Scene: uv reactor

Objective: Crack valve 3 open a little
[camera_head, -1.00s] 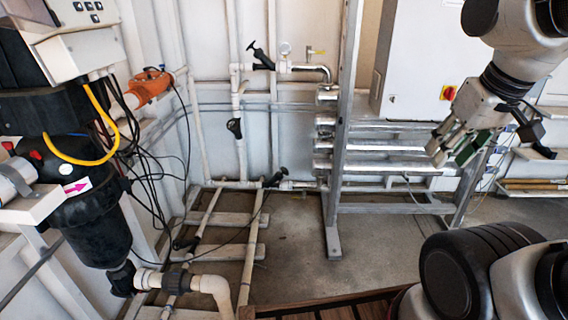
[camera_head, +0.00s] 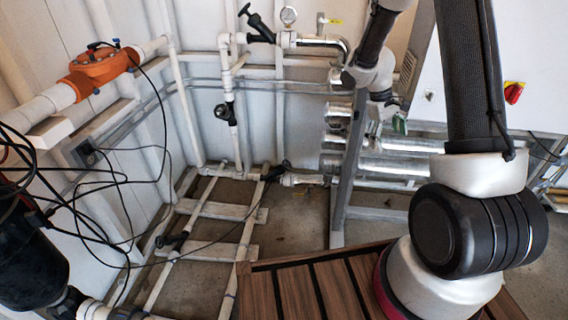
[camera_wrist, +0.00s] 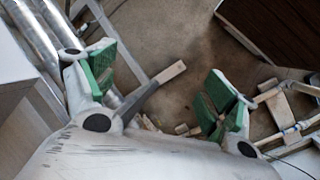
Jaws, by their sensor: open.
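Several black-handled valves show on the white pipes in the head view, and I can read no number on any, so I cannot tell which is valve 3. One is an upper valve (camera_head: 260,28) beside a gauge. Another is a mid-height valve (camera_head: 225,112) on a vertical pipe. A low valve (camera_head: 280,172) sits near the wall base, and a floor valve (camera_head: 175,242) is at lower left. My gripper (camera_head: 390,122) hangs right of them, partly hidden by my arm. In the wrist view its green-padded fingers (camera_wrist: 160,85) are apart with nothing between them.
Shiny horizontal tubes (camera_head: 400,168) and a grey metal post (camera_head: 350,175) stand close to my gripper. A white cabinet (camera_head: 500,65) is behind my arm. An orange valve body (camera_head: 100,68) and loose black cables are at left. Some floor (camera_head: 300,215) is clear.

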